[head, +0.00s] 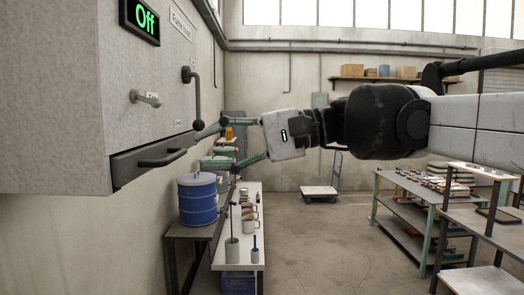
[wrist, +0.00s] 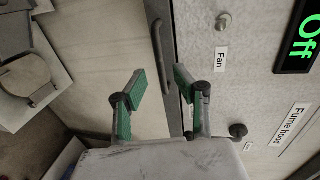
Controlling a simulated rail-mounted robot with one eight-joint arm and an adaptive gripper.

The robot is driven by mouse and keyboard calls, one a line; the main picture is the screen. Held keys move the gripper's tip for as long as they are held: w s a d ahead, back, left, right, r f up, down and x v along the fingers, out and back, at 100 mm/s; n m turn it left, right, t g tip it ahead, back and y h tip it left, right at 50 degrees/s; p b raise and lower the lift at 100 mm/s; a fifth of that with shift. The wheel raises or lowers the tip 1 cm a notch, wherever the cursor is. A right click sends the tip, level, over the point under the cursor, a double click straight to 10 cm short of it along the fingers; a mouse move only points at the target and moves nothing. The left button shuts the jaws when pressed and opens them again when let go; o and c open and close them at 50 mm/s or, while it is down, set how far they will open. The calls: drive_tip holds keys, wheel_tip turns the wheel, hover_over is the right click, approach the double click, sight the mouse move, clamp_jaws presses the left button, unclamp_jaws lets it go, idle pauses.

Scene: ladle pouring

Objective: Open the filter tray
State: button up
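The filter tray (head: 128,168) is a dark drawer front along the bottom edge of the grey fume hood, with a bar handle (head: 163,158). It looks flush with the hood, so shut. The handle also shows in the wrist view (wrist: 157,45) as a thin bar, its near end appearing between my fingertips. My gripper (head: 217,150) is open and empty, just right of the handle in the head view. Its two green-padded fingers are spread in the wrist view (wrist: 159,82). I cannot tell whether a finger touches the handle.
The hood carries a lever (head: 196,98) above the tray, a fan knob (head: 146,98) and a green "Off" display (head: 145,17). Below stand a blue drum (head: 197,203) and a white bench (head: 251,196) with containers. The floor (head: 320,240) to the right is open.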

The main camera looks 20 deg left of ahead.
sight(177, 157)
drive_tip(key=p+x, duration=0.1)
drive_tip(key=x, duration=0.6)
drive_tip(key=shift+d, duration=0.1)
clamp_jaws()
